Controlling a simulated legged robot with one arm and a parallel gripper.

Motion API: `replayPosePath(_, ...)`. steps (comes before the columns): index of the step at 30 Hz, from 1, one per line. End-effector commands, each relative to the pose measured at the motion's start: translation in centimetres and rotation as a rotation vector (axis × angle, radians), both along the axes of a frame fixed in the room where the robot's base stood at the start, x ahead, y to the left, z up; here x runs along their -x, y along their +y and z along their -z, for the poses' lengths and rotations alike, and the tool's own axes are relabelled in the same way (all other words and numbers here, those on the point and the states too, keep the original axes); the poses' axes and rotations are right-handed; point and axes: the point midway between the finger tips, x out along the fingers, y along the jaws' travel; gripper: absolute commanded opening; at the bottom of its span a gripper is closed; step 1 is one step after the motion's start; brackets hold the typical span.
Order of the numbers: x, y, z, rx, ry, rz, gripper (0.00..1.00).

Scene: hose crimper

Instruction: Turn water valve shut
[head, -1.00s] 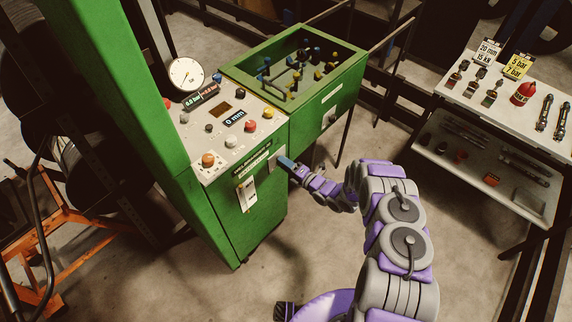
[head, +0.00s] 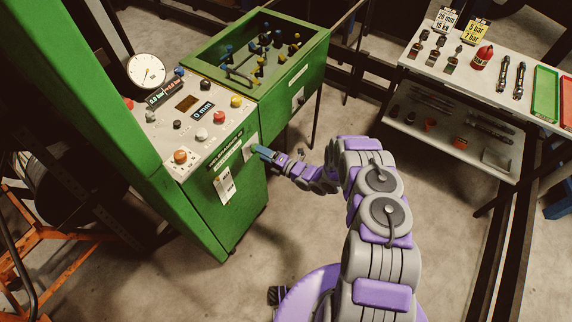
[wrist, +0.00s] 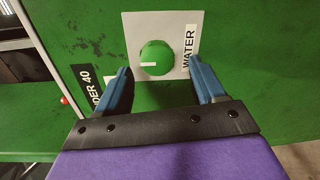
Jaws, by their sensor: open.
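The water valve is a round green knob (wrist: 157,56) with a short white mark, on a white plate labelled WATER (wrist: 189,47) on the green machine's front. In the wrist view the mark lies roughly level, on the knob's left half, and the label reads sideways. My gripper (wrist: 165,84) is open and empty. Its blue fingers point at the plate, one on each side below the knob, and I see no grip on it. In the head view my gripper (head: 262,152) is right at the plate (head: 251,147) and the knob is hard to make out.
The green crimper's control panel (head: 190,118) has buttons, displays and a round gauge (head: 146,71). A tool table (head: 452,75) stands right. Floor between is clear.

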Motion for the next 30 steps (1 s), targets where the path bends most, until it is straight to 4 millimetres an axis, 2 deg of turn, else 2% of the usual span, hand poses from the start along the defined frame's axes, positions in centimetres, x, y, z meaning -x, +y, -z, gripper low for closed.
replayPosePath(6, 2.9, -4.1, -0.3, -0.001, 0.004, 0.008, 0.69)
replayPosePath(18, 7.8, -10.4, -0.7, 0.0, 0.001, 0.005, 0.69)
replayPosePath(24, 9.0, -11.8, -0.8, -0.001, 0.002, 0.002, 0.69)
replayPosePath(30, 9.3, -12.0, -0.7, 0.0, 0.001, 0.0, 0.69)
